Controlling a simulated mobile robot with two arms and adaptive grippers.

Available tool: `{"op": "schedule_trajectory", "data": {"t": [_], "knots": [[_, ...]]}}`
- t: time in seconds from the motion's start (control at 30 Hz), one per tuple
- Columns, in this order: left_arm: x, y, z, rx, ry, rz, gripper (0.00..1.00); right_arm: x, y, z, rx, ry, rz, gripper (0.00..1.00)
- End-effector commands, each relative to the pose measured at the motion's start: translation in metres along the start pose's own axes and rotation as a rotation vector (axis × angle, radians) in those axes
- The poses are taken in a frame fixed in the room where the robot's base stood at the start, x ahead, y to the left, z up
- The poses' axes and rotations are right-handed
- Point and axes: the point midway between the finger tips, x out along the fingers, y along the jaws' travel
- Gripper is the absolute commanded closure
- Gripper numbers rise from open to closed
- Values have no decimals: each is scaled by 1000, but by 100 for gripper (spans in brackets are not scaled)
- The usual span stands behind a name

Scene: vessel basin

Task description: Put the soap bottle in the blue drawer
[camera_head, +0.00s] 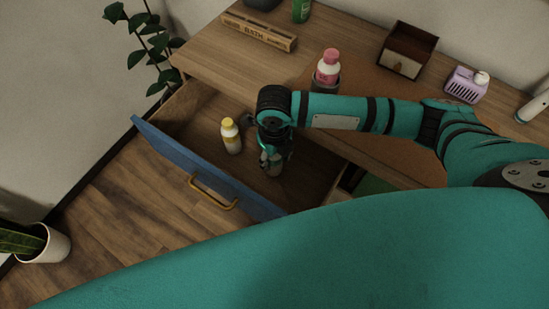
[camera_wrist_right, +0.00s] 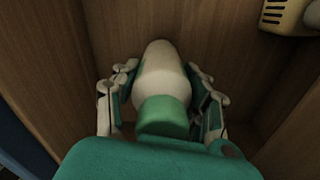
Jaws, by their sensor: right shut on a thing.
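The blue drawer (camera_head: 180,163) is pulled open, with a blue front, a yellow handle and a wooden inside. My right gripper (camera_head: 270,160) is inside it, pointing down. In the right wrist view my right gripper (camera_wrist_right: 162,95) is shut on a cream bottle with a green top (camera_wrist_right: 160,75), which appears to be the soap bottle. The bottle is between the fingers, over the drawer's wooden floor; whether it touches the floor I cannot tell. In the head view the fingers and arm hide most of it. My left gripper is not in view.
A white bottle with a yellow cap (camera_head: 231,136) stands in the drawer, left of my right gripper. On the tabletop are a wooden sign (camera_head: 258,32), a pink-capped bottle (camera_head: 328,68), a small wooden box (camera_head: 407,50) and a lilac basket (camera_head: 466,85). Plants stand at the left.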

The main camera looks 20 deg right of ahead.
Motion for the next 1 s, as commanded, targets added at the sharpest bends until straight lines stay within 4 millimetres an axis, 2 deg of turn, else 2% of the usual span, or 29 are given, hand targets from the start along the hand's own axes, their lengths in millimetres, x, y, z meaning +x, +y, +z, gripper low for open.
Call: {"op": "schedule_trajectory", "data": {"t": [0.1, 0.47, 0.5, 0.63, 0.67, 1.0], "knots": [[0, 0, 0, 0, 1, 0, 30, 15, 0, 0, 2, 1, 0, 95], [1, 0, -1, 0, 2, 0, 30, 19, 0, 0, 1, -1, 0, 95], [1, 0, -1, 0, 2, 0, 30, 19, 0, 0, 1, -1, 0, 52], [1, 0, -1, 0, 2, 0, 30, 19, 0, 0, 1, -1, 0, 35], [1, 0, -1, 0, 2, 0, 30, 19, 0, 0, 1, -1, 0, 32], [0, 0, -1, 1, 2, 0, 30, 13, 0, 0, 1, -2, 0, 32]]}}
